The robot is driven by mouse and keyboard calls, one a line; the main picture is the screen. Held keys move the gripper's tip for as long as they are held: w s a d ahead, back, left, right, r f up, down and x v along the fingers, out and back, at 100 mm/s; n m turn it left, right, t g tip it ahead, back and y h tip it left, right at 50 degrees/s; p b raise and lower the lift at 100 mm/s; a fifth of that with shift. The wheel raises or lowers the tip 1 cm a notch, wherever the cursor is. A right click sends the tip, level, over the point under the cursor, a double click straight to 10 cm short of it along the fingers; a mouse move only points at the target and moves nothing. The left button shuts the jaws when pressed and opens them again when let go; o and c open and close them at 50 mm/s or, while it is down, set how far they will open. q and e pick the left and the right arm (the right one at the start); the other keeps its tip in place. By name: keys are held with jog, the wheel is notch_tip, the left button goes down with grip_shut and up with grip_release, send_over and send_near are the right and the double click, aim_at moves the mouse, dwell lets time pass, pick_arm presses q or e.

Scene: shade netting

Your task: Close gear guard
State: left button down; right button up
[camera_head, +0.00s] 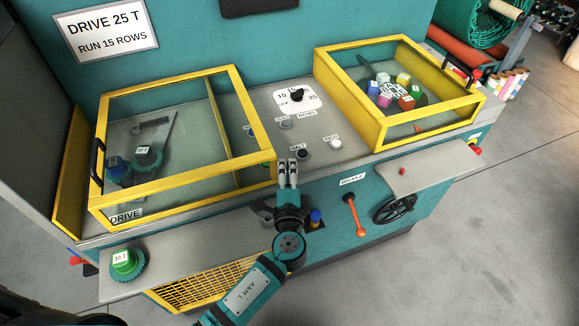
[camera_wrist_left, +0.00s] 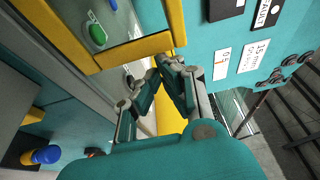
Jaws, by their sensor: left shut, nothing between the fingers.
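The gear guard (camera_head: 180,187) is a yellow frame with clear panels and a black handle (camera_head: 97,160) on its left side, over the DRIVE bay on the left of the machine. Dark gears with blue and green hubs (camera_head: 149,157) show through it. A separate yellow wall (camera_head: 70,180) stands to its left; I cannot tell whether the guard is fully seated. My left gripper (camera_head: 287,168) is shut and empty beside the guard's front right corner. In the left wrist view its fingertips (camera_wrist_left: 167,66) are close to a yellow bar (camera_wrist_left: 135,50); contact is unclear. My right gripper is not in view.
A second yellow-framed box (camera_head: 385,125) with coloured blocks is at the right. Between the boxes are a dial (camera_head: 296,97) and buttons. An orange brake lever (camera_head: 355,215) and black handwheel (camera_head: 394,208) are on the front. A green-hubbed gear (camera_head: 127,263) lies on the front left shelf.

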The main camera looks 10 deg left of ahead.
aim_at(249, 173)
pick_arm(q)
jog(key=s+a, duration=0.1)
jog(key=a, duration=0.1)
jog(key=s+a+b, duration=0.1)
jog(key=s+a, duration=0.1)
jog(key=a, duration=0.1)
jog(key=s+a, duration=0.2)
jog(key=shift+s+a+f, duration=0.1)
jog(key=shift+s+a, duration=0.1)
jog(key=shift+a, duration=0.15)
jog(key=shift+s+a, duration=0.1)
jog(key=shift+a, duration=0.25)
jog(key=shift+d, duration=0.1)
